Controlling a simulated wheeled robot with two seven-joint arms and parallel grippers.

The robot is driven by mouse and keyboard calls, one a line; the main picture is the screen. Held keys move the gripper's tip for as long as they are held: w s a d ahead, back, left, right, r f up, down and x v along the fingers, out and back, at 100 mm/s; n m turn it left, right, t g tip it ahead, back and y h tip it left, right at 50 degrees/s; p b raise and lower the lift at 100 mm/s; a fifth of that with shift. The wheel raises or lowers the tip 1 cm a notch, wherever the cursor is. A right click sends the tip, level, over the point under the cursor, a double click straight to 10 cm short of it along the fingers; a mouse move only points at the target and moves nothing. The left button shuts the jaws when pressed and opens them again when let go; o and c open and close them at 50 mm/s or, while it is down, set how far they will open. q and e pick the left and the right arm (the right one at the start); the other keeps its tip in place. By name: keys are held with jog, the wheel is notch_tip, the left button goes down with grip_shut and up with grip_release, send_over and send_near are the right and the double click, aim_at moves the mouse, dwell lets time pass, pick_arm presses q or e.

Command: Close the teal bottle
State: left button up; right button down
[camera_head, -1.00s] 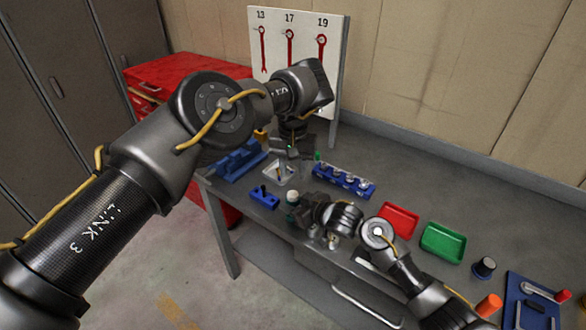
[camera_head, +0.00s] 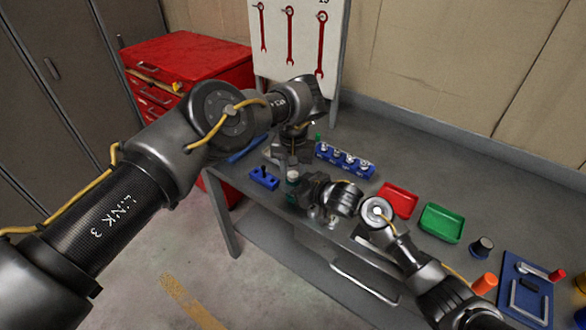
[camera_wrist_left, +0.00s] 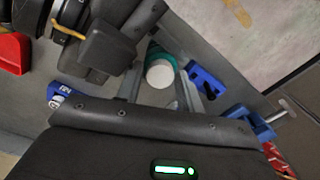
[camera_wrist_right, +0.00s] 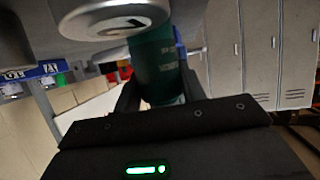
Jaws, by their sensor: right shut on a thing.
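The teal bottle (camera_head: 292,182) stands upright near the table's left front edge. In the right wrist view its teal body (camera_wrist_right: 158,68) sits between the jaws of my right gripper (camera_head: 304,190), which is shut on it from the right. In the left wrist view, a round white top (camera_wrist_left: 160,74) shows with a teal edge (camera_wrist_left: 155,52) around it; I cannot tell whether it is seated. My left gripper (camera_head: 292,160) is above and just behind the bottle. Its fingers are apart, one on either side of the white top.
A blue rack (camera_head: 344,160) with several pale-topped items stands behind. A small blue block (camera_head: 264,178) is left of the bottle. Red (camera_head: 397,200) and green (camera_head: 441,223) trays lie to the right. The red tool cabinet (camera_head: 190,80) stands back left.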

pick_arm(q)
jog(key=c, duration=0.8)
pick_arm(e)
jog(key=shift+f, duration=0.15)
pick_arm(q)
jog(key=m, duration=0.5)
grip_shut()
jog(key=m, duration=0.3)
jog(key=shift+s, duration=0.1)
jog(key=m, duration=0.8)
grip_release()
jog(key=m, duration=0.5)
jog(key=shift+f, duration=0.1)
pick_arm(e)
jog(key=shift+d, duration=0.1)
pick_arm(q)
jog(key=m, duration=0.6)
jog(key=shift+d, duration=0.1)
jog(key=m, duration=0.5)
jog(key=shift+f, duration=0.1)
grip_shut()
jog(key=m, duration=0.4)
jog(key=shift+m, duration=0.3)
jog(key=m, duration=0.4)
jog(key=o, duration=1.1)
grip_release()
jog(key=shift+c, duration=0.2)
